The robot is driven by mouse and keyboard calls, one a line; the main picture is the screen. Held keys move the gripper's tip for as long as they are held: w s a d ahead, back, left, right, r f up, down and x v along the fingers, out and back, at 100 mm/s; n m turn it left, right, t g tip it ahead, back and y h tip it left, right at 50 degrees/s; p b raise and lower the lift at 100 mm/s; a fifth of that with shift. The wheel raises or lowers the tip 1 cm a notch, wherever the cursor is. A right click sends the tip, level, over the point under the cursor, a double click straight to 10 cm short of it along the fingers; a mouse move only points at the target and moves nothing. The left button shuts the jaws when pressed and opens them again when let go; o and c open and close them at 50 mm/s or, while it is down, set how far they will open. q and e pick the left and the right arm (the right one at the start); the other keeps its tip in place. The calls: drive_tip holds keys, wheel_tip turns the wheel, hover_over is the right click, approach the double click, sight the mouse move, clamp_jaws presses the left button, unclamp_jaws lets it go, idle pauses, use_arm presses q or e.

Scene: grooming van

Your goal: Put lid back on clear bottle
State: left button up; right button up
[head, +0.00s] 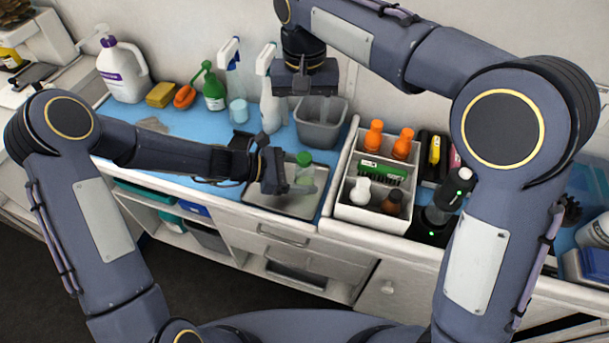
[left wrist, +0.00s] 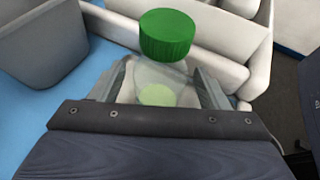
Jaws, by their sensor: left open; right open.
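The clear bottle (head: 304,176) stands upright on a shallow tray (head: 262,207) on the counter, with pale green content low inside. Its green lid (head: 304,158) is at the bottle's top; I cannot tell whether it is seated. My left gripper (head: 287,186) is open at the bottle's left side. In the left wrist view, the clear bottle (left wrist: 150,76) shows between the open fingers (left wrist: 158,88), and the green lid (left wrist: 167,35) is beyond them, above the bottle. My right gripper (head: 301,92) is open and empty, pointing down above the grey bin, apart from the lid.
A grey bin (head: 320,132) and a white spray bottle (head: 271,105) stand behind the tray. A white divided caddy (head: 376,213) with orange-topped bottles stands close on the right. A jug and green bottle stand farther back.

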use_arm(q)
drive_tip(key=v, duration=0.7)
drive_tip(key=shift+a+r, duration=0.15)
drive_tip(key=shift+a, duration=0.15)
use_arm(e)
drive_tip(key=shift+f, duration=0.1)
